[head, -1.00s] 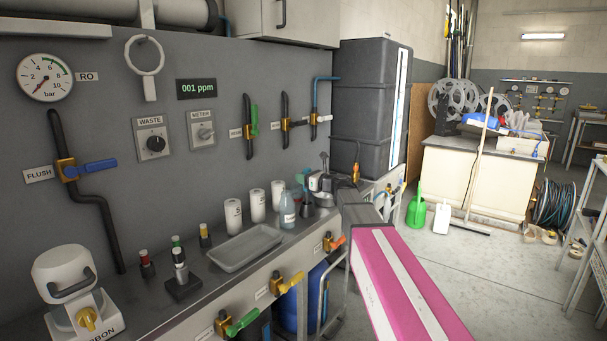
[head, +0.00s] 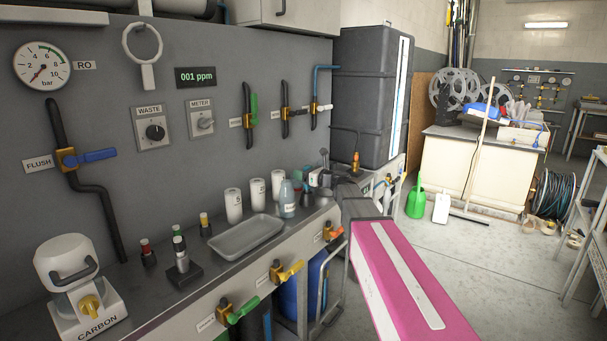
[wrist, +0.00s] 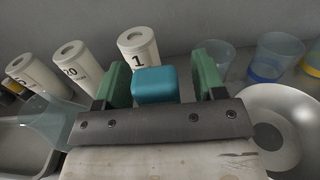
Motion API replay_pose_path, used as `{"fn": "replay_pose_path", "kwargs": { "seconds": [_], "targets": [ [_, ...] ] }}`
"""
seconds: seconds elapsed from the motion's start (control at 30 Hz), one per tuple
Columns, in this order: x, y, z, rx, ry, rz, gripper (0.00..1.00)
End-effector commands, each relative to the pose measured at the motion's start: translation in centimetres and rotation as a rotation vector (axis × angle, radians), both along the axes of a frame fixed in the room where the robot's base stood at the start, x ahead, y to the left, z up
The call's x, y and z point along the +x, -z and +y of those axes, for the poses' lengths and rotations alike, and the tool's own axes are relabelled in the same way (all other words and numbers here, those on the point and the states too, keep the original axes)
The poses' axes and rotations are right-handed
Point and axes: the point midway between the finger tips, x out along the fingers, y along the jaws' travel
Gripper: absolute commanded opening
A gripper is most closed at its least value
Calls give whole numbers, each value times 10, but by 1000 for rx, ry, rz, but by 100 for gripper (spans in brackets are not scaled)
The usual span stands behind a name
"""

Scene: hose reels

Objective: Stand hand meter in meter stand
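In the wrist view, a teal block-shaped thing (wrist: 154,85), which looks like the hand meter, is between the green fingers of my gripper (wrist: 161,80). A gap shows between it and the right finger; the left side is too close to tell. Its lower part is hidden by the gripper body. A dark block with a silver upright cylinder (head: 183,263) on the counter may be the meter stand; I cannot tell for sure.
A grey tray (head: 246,236) lies mid-counter. White numbered cylinders (head: 233,205) and a clear bottle (head: 288,199) stand behind it. Several small capped vials (head: 147,253) are near the dark block. A round metal basin (wrist: 285,125) and clear cups (wrist: 278,57) are right of my gripper.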

Motion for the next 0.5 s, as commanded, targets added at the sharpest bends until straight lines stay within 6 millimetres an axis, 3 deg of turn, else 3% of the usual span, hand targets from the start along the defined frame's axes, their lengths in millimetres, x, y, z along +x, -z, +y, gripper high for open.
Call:
{"fn": "replay_pose_path", "kwargs": {
  "seconds": [0.27, 0.5],
  "targets": [
    [-2, 0, -2, 0, 0, 0, 63],
    [-22, 0, -26, 0, 2, 0, 63]
  ]
}}
